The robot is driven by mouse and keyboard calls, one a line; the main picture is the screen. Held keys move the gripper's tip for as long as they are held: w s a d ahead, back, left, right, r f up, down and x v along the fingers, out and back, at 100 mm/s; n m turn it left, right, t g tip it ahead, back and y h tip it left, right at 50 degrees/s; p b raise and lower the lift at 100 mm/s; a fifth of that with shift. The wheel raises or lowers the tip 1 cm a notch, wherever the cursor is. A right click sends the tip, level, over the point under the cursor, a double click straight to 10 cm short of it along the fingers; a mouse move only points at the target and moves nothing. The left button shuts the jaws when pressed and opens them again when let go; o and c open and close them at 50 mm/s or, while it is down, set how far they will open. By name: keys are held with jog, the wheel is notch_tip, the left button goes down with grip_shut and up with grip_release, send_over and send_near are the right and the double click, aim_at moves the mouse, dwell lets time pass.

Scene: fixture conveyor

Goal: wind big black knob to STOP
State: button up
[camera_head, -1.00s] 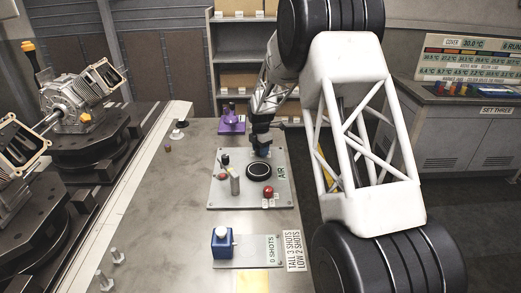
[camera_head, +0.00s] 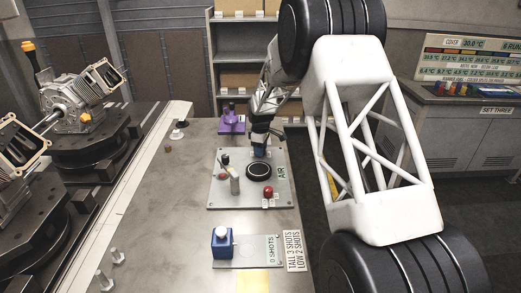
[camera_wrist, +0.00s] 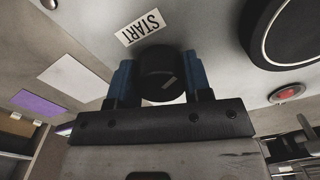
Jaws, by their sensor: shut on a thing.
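A black round knob (camera_wrist: 163,82) with a pale pointer line on its top stands between the blue fingers of my gripper (camera_wrist: 160,72) in the wrist view. The fingers are shut on its sides. The pointer line lies slanted. A white START label (camera_wrist: 142,27) is on the panel close to the knob. In the head view my gripper (camera_head: 261,150) is low over the far edge of the grey panel (camera_head: 217,197) and hides the knob. I see no STOP label that I can read.
A wide black disc with a pale ring (camera_head: 258,171) is on the panel in front of my gripper. A red button (camera_head: 268,190), a small black knob (camera_head: 225,159) and a grey post (camera_head: 235,186) share the panel. A purple fixture (camera_head: 232,122) stands behind it.

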jog(key=m, duration=1.2)
jog(key=shift+m, duration=0.4)
jog(key=m, duration=1.2)
jog(key=shift+m, duration=0.3)
jog(key=o, duration=0.9)
jog(key=shift+r, duration=0.1)
jog(key=shift+r, duration=3.85)
